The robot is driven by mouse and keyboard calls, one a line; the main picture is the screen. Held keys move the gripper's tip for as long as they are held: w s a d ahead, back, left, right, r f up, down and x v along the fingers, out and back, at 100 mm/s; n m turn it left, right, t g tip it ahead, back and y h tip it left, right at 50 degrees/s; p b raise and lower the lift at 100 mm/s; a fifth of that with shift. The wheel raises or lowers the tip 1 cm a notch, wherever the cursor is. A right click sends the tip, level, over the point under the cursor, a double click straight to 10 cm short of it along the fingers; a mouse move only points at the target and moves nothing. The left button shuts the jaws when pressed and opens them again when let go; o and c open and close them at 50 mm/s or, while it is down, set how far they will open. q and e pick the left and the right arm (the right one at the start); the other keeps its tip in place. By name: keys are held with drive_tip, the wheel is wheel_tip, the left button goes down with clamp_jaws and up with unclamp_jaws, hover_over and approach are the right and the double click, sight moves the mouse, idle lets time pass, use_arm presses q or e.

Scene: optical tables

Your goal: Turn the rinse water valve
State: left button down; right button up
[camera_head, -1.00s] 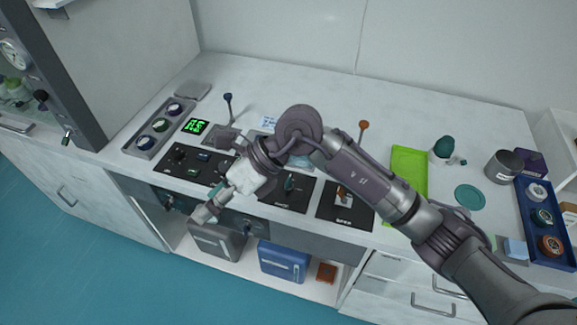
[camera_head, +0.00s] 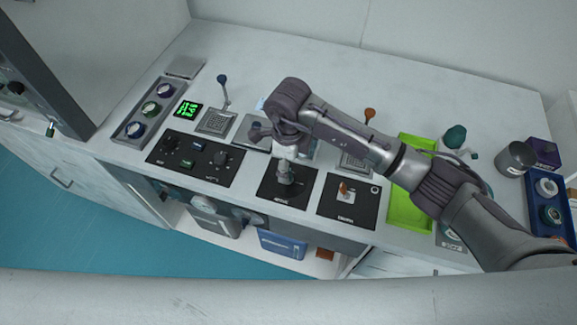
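A black square panel (camera_head: 290,197) is set in the counter's front part, at the middle of the head view. The dark green handle seen on it earlier is now mostly hidden by my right gripper (camera_head: 286,176). I take this handle to be the rinse water valve, but the panel's label is too small to read. My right arm comes in from the right, and its gripper points down over the panel, at or just above the handle. I cannot tell whether its fingers are open or closed on the handle. My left gripper is not in view.
A black panel with knobs (camera_head: 193,160) lies left of the middle panel. Another, with an orange-brown toggle (camera_head: 344,188), lies right. Upright levers with a blue knob (camera_head: 222,78) and an orange knob (camera_head: 370,113) stand behind. A green tray (camera_head: 408,213) and metal cup (camera_head: 514,160) are farther right.

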wheel_tip(320, 180, down, 2)
drive_tip(key=shift+s+f, duration=0.15)
drive_tip(key=shift+f, duration=0.35)
drive_tip(key=shift+f+p, duration=0.3)
drive_tip(key=c, duration=1.1)
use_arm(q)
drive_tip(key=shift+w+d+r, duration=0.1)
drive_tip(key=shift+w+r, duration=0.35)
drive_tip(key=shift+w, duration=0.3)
use_arm(e)
drive_tip(key=shift+c, duration=0.2)
